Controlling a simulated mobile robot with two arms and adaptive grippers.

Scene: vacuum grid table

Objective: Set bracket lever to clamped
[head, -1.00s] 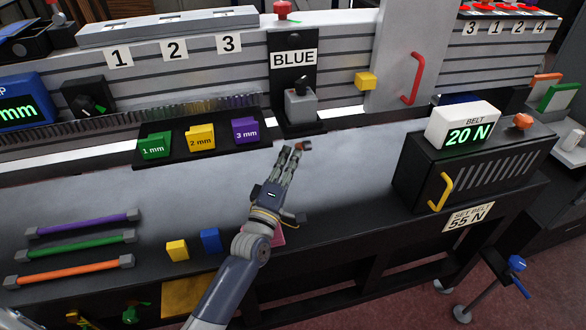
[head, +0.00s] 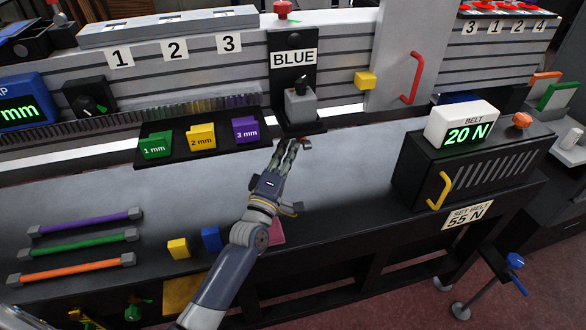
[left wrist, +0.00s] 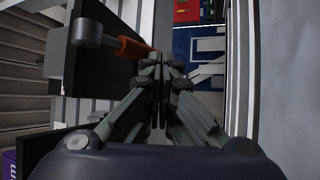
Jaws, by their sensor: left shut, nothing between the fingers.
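The bracket lever (left wrist: 132,48) shows in the left wrist view as a grey arm with an orange-red handle beside a black bracket plate (left wrist: 100,60). In the head view only its small reddish end (head: 306,144) shows, below the black bracket (head: 300,130) under the BLUE sign. My left gripper (head: 286,143) is shut and empty, its fingertips close beside the lever handle. In the left wrist view the fingertips (left wrist: 160,66) come together just right of the handle's end; I cannot tell whether they touch it. My right gripper is not in view.
A grey box with a black toggle (head: 300,105) stands on the bracket. Numbered coloured blocks (head: 200,137) sit on a black tray to the left. The black belt unit (head: 470,165) with a yellow handle stands to the right. The grey tabletop (head: 345,175) between is clear.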

